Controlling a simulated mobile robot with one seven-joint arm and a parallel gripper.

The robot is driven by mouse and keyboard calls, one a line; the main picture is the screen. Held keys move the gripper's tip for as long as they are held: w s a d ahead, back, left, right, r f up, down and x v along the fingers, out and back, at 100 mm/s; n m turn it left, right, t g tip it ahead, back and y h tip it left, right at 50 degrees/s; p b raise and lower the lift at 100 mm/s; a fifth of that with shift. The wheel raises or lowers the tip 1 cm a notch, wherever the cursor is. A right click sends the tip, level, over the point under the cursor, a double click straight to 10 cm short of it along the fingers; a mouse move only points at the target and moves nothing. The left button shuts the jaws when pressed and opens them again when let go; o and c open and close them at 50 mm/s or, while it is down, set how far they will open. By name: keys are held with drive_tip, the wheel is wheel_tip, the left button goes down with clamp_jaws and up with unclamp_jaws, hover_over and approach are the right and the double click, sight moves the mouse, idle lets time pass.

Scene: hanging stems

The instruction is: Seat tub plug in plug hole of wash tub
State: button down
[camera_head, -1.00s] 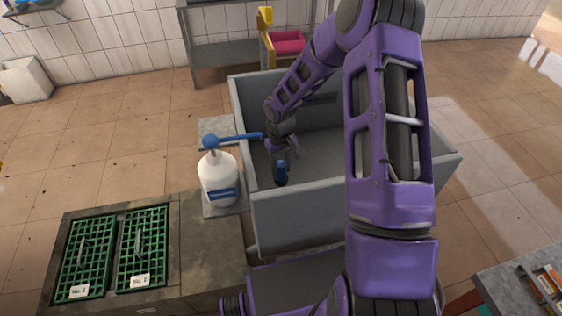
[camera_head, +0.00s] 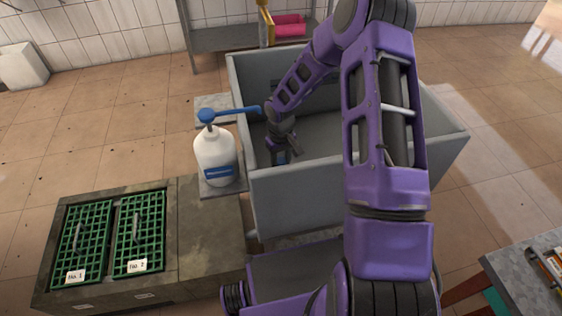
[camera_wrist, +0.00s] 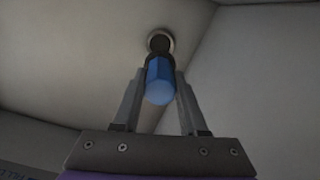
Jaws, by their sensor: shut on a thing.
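The tub plug has a blue faceted handle (camera_wrist: 160,82) and a dark end. My gripper (camera_wrist: 160,76) is shut on it, with one finger on each side of the handle. In the wrist view, the plug's dark end overlaps the lower edge of the plug hole (camera_wrist: 160,36), a dark round opening with a pale ring. I cannot tell whether the dark end touches the hole or is apart from it. In the head view, my gripper (camera_head: 282,150) is inside the grey wash tub (camera_head: 310,185) near its left wall, covering most of the plug (camera_head: 281,159).
A white bottle (camera_head: 214,155) with a blue pump (camera_head: 207,115) stands beside the tub's left wall, the spout reaching over the rim. Green grid racks (camera_head: 140,232) lie on the counter at left. A shelf with a pink bin (camera_head: 290,27) stands behind.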

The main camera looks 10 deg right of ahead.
drive_tip(key=shift+f+b, duration=2.5)
drive_tip(key=shift+f, duration=1.65)
drive_tip(key=shift+f, duration=0.2)
drive_tip(key=shift+f+b, duration=0.6)
drive_tip(key=shift+b, duration=0.1)
drive_tip(key=shift+f, duration=0.7)
drive_tip(key=shift+f, duration=0.3)
drive_tip(key=shift+c, duration=1.8)
unclamp_jaws()
wheel_tip(320, 180, up, 17)
drive_tip(key=p, duration=0.3)
drive_tip(key=shift+r, duration=0.2)
